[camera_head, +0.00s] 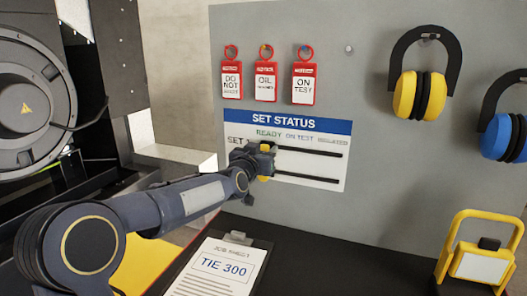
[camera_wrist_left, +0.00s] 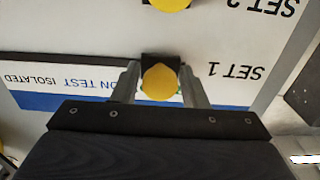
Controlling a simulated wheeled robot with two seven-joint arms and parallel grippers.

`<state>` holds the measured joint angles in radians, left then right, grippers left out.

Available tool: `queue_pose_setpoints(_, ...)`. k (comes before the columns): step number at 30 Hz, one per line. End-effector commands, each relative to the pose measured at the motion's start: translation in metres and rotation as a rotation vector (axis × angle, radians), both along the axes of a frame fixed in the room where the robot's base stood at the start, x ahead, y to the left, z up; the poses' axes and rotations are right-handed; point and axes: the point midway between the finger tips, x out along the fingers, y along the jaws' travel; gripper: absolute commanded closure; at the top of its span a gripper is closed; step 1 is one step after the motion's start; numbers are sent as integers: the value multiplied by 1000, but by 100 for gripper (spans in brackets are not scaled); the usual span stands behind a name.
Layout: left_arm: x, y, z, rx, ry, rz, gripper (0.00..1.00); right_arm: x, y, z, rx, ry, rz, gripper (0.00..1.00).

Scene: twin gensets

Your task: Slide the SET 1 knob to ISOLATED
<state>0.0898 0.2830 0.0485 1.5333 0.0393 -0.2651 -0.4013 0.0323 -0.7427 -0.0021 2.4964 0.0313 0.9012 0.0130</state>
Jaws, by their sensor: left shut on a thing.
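The SET STATUS board (camera_head: 285,122) is on the grey panel, with READY, ON TEST and ISOLATED printed along its top and two dark horizontal slots below. My left gripper (camera_head: 264,158) is at the left end of the slots. In the left wrist view, which is upside down, my left gripper's fingers are on either side of the yellow SET 1 knob (camera_wrist_left: 160,82), shut on it. The knob is beside the SET 1 label, at the READY end; ISOLATED (camera_wrist_left: 38,79) is at the far end. The SET 2 knob (camera_wrist_left: 170,4) is partly cut off. My right gripper is not in view.
Red-framed tags (camera_head: 266,82) hang above the board. Yellow ear defenders (camera_head: 419,95) and blue ones (camera_head: 503,137) hang to the right. A clipboard (camera_head: 219,268) and a yellow work lamp (camera_head: 480,262) are below. The slots to the right of my gripper are clear.

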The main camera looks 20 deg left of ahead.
Motion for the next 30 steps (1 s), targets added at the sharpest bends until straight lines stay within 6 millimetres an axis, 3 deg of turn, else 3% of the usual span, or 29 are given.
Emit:
queue_pose_setpoints(3,0,0,0,0,0,0,100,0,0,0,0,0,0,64)
queue_pose_setpoints(7,1,-9,4,-2,0,-5,100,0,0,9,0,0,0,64)
queue_pose_setpoints(13,3,-55,9,-3,3,-12,100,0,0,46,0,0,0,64)
queue_pose_setpoints(18,5,-85,4,-2,1,-6,100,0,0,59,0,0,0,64)
queue_pose_setpoints(29,5,-90,1,1,-2,1,100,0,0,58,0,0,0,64)
queue_pose_setpoints(30,5,-90,1,1,-2,1,59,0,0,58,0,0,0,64)
